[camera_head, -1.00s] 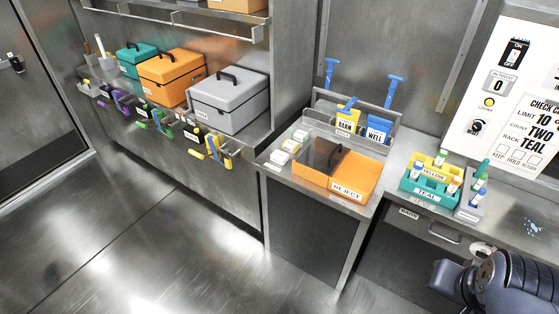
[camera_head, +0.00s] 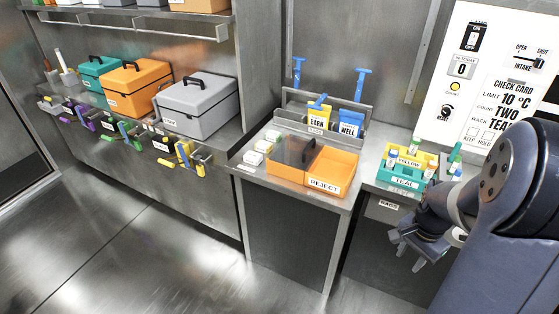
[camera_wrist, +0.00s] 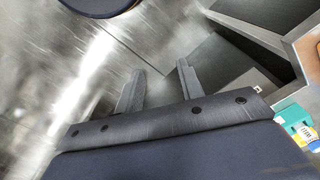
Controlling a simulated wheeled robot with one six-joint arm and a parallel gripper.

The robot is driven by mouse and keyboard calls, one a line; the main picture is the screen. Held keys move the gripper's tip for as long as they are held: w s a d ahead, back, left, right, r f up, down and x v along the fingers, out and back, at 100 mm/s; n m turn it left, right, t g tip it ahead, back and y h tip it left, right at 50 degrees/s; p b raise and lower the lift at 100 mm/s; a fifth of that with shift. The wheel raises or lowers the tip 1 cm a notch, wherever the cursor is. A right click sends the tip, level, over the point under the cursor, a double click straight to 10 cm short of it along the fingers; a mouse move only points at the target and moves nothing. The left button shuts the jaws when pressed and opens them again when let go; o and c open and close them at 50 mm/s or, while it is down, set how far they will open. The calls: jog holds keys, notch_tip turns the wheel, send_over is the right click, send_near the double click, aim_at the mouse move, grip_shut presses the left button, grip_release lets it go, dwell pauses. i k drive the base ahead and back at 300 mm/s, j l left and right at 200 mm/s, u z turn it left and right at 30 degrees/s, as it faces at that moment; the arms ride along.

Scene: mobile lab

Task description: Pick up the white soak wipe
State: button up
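No single thing can be surely told as the white soak wipe. Small white blocks, some with yellowish parts, lie in a short row (camera_head: 262,147) at the left end of the middle bench in the head view. A small white thing (camera_head: 457,237) shows partly behind my arm, below the right counter; I cannot tell what it is. My gripper (camera_head: 405,252) hangs in front of the right counter, low and apart from these things. In the wrist view my gripper (camera_wrist: 158,80) has its two fingers apart with nothing between them.
An orange REJECT bin (camera_head: 325,185) sits beside the white blocks. A teal and yellow vial rack (camera_head: 403,180) stands on the right counter, near my arm. Grey, orange and teal boxes line the left shelf. The floor (camera_head: 130,240) at left is clear.

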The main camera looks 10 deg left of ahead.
aim_at(252, 158)
jog(key=i+j+u, duration=0.2)
jog(key=i+u, duration=0.15)
jog(key=i+j+u, duration=0.15)
jog(key=i+u, duration=0.5)
jog(key=i+l, duration=0.1)
jog(key=i, duration=0.7)
